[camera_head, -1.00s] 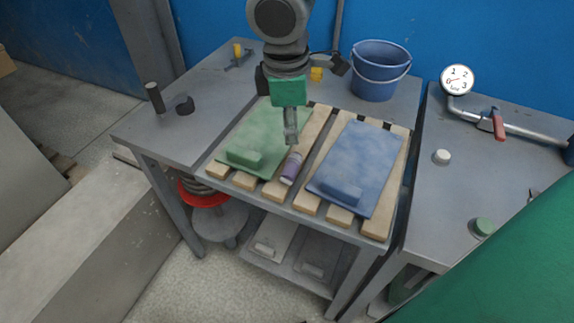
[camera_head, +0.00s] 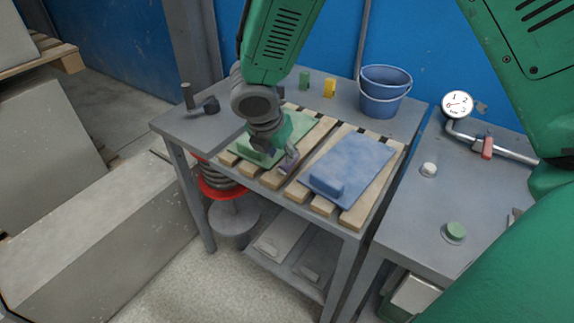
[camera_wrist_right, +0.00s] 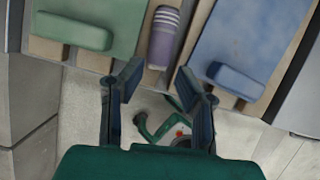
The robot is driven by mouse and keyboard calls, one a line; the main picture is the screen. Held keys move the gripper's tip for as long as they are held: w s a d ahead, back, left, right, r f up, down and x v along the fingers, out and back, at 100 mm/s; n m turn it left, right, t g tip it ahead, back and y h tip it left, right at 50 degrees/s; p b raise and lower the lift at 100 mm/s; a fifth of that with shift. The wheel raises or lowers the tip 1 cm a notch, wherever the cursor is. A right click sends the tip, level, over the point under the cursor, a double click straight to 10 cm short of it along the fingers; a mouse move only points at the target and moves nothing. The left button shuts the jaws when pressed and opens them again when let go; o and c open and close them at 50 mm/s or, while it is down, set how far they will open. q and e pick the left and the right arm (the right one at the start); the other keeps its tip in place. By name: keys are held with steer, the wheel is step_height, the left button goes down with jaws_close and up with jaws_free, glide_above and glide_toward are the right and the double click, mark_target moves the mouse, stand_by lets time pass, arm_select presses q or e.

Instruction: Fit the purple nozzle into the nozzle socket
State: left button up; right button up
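The purple nozzle (camera_head: 288,162) lies on the wooden slats near the table's front edge, between the green panel (camera_head: 297,122) and the blue panel (camera_head: 352,158). My right gripper (camera_head: 277,152) is low over the green panel's front end, close to the nozzle, and partly covers it. In the right wrist view the purple nozzle (camera_wrist_right: 162,42), with a striped pale end, lies ahead of the open, empty fingers (camera_wrist_right: 159,76), roughly midway between them and apart from them. I cannot make out which part is the nozzle socket. My left gripper is not in view.
A blue bucket (camera_head: 383,95) stands at the table's back right. Green (camera_head: 304,80) and yellow (camera_head: 329,88) pieces stand at the back. A dark-handled part (camera_head: 200,102) is at the left. The right-hand bench has a gauge (camera_head: 457,104) and a red-handled pipe (camera_head: 510,152).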

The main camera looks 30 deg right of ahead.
mark_target(284, 163)
steer(key=shift+w+d+f, duration=0.15)
steer(key=shift+d+f, duration=0.2)
steer(key=shift+f, duration=0.25)
steer(key=b+x, duration=0.1)
steer(key=x, duration=0.4)
steer(key=shift+w, duration=0.1)
steer(key=shift+a+r, duration=0.1)
jaws_close()
